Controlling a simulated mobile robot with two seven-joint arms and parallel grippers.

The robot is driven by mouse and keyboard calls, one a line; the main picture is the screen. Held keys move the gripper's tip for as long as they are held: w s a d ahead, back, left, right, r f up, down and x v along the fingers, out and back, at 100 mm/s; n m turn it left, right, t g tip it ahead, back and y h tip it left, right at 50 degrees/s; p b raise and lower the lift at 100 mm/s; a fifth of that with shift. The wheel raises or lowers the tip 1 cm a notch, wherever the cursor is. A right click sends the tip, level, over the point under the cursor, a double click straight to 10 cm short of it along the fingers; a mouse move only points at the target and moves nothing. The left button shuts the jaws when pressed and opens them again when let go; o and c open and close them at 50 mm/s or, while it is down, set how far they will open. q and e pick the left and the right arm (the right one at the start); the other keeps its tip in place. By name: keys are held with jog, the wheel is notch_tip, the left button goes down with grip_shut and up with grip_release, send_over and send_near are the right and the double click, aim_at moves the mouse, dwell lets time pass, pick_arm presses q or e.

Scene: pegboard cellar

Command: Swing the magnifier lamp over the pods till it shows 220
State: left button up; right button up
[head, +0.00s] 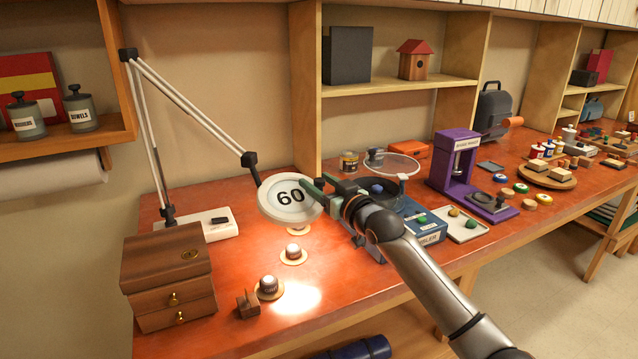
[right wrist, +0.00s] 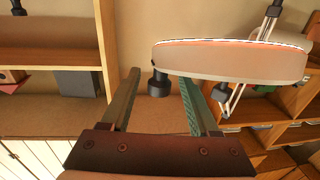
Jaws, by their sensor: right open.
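The magnifier lamp's round white head (head: 290,199) shows 60 in the head view. It hangs from a white jointed arm (head: 190,105) over the bench. Several pods sit below it on round wooden discs, among them a middle pod (head: 293,251) and a front pod (head: 269,285); one farther back is partly hidden by the head. My right gripper (head: 320,186) is open at the head's right rim. In the right wrist view, a small dark knob (right wrist: 159,84) under the lamp head (right wrist: 235,64) appears between the open fingers; contact cannot be told. My left gripper is not in view.
A wooden drawer box (head: 168,275) stands at the left. A small wooden block (head: 247,304) lies near the front pod. Right of the lamp are a blue box (head: 428,233), a tray (head: 462,229) and a purple press (head: 455,180). A bright light patch marks clear bench at front.

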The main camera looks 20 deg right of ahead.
jog(key=shift+s, duration=0.1)
jog(key=s+d+b, duration=0.1)
jog(key=s+d, duration=0.1)
jog(key=s, duration=1)
jog(key=shift+d, duration=0.15)
jog(key=shift+s, duration=0.1)
